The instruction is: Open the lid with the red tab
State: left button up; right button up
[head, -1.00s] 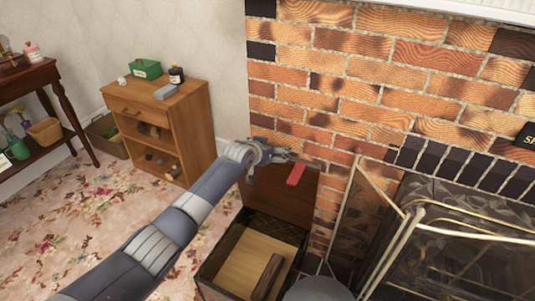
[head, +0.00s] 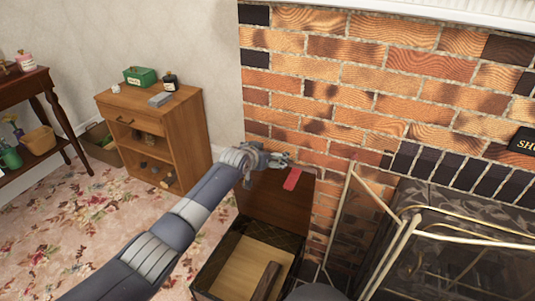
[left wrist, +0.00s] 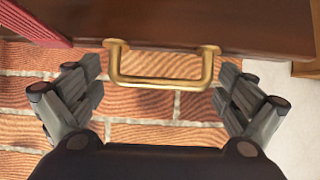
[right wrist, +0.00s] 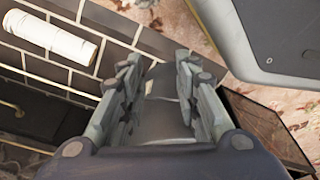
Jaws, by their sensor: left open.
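The brown wooden lid (head: 272,203) of a box (head: 232,226) stands upright, hinged up near the brick wall. Its red tab (head: 292,179) hangs at the lid's upper edge; part of it shows in the left wrist view (left wrist: 35,22). A brass handle (left wrist: 160,83) sits on the lid's edge. My left gripper (head: 283,160) is at the top edge of the lid; its fingers (left wrist: 159,78) are spread on either side of the handle, not closed on it. My right gripper (right wrist: 158,62) shows only in its wrist view, fingers apart, with no held object visible.
The open box holds a wooden stick (head: 266,281) on a pale board. A metal fireplace screen (head: 405,230) stands to the right. A small wooden cabinet (head: 160,130) stands at the back left. Flowered carpet (head: 90,215) is clear left of the box.

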pick_arm(q)
jog(key=shift+s, duration=0.1)
jog(key=v, duration=1.2)
pick_arm(e)
jog(key=shift+w, duration=0.3)
pick_arm(q)
jog(key=shift+f, duration=0.1)
